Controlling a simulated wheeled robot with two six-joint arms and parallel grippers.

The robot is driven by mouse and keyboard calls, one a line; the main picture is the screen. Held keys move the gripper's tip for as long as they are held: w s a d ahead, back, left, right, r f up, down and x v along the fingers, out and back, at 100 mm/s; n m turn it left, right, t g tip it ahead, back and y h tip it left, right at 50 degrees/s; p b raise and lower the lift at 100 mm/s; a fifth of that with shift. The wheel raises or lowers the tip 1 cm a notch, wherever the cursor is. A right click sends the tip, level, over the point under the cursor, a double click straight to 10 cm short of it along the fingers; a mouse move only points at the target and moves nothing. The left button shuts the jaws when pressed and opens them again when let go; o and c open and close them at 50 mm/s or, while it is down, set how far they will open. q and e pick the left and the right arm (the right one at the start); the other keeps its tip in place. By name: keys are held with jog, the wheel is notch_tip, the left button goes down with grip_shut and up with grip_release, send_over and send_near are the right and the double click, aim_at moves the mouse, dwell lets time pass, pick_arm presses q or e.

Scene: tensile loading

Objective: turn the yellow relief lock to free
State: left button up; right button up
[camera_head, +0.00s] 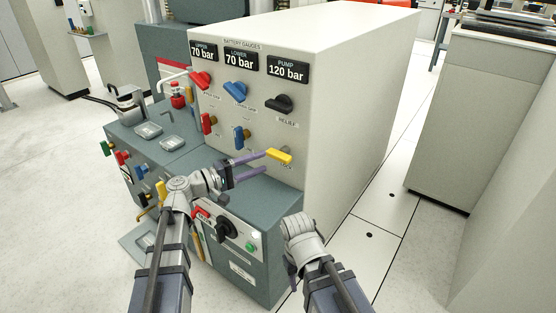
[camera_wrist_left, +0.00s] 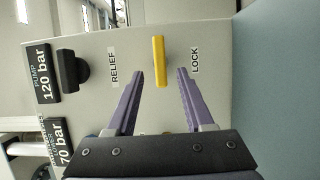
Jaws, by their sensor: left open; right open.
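The yellow relief lock (camera_head: 280,156) is a bar handle on the lower right of the cream panel, lying nearly level with a slight tilt in the head view. In the left wrist view the yellow lock (camera_wrist_left: 160,61) stands between the labels RELIEF and LOCK. My left gripper (camera_head: 263,163) is open just in front of it. Its purple fingers (camera_wrist_left: 158,72) point at the panel, one on each side of the lock, with visible gaps. My right gripper (camera_head: 291,279) is low at the front, mostly hidden behind its own wrist.
The black relief knob (camera_head: 279,104) is above the lock. Red (camera_head: 201,80) and blue (camera_head: 235,92) handles are to its left. The lower teal console (camera_head: 262,205) juts out beneath the lock. Open floor (camera_head: 365,225) lies to the right.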

aim_at(274, 157)
pick_arm(q)
jog(key=x, duration=0.7)
jog(key=shift+d, duration=0.1)
grip_shut()
dwell(0.3)
